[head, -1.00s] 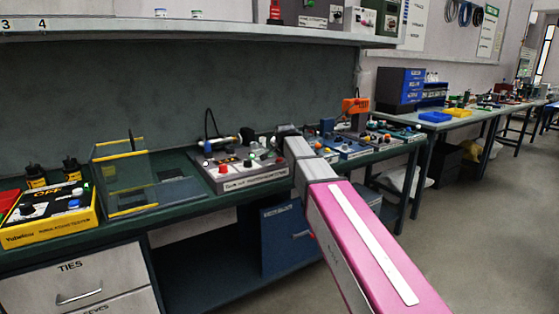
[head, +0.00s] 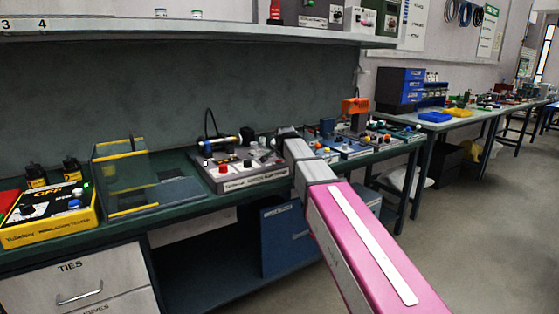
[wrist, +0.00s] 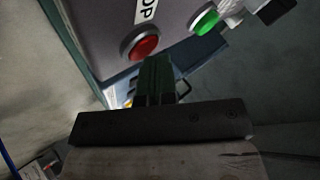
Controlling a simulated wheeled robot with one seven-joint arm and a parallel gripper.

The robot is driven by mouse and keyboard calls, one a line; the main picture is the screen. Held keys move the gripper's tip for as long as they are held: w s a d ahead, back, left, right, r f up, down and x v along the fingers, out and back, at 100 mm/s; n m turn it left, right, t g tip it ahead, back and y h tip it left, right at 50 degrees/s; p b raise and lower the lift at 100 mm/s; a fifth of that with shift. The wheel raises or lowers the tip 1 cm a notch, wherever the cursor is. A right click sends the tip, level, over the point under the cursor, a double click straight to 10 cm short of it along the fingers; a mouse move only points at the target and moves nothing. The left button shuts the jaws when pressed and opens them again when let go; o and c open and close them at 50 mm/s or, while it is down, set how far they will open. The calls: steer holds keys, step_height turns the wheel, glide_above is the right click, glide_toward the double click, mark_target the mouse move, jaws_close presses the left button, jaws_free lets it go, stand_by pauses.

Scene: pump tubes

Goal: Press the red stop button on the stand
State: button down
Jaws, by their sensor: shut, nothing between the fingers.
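In the wrist view, the red stop button (wrist: 142,46) is a round red cap in a dark ring on a grey panel (wrist: 105,22). A white label (wrist: 145,11) ending in "OP" is beside it. My gripper (wrist: 155,62) shows there as dark green fingers, shut and empty. Its tips are just below the red button in the picture; I cannot tell whether they touch it. In the head view, my gripper end (head: 285,132) is over the bench, small and partly hidden by my arm. I cannot make out the stop button's stand there.
A green button (wrist: 204,21) is right of the red one, close to a pale fitting. In the head view, a grey control unit (head: 250,184) with several knobs is left of my arm. A clear guard with yellow edges (head: 127,212) and a yellow tester (head: 45,232) stand farther left.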

steer(key=shift+r, duration=1.05)
steer(key=shift+r, duration=2.5)
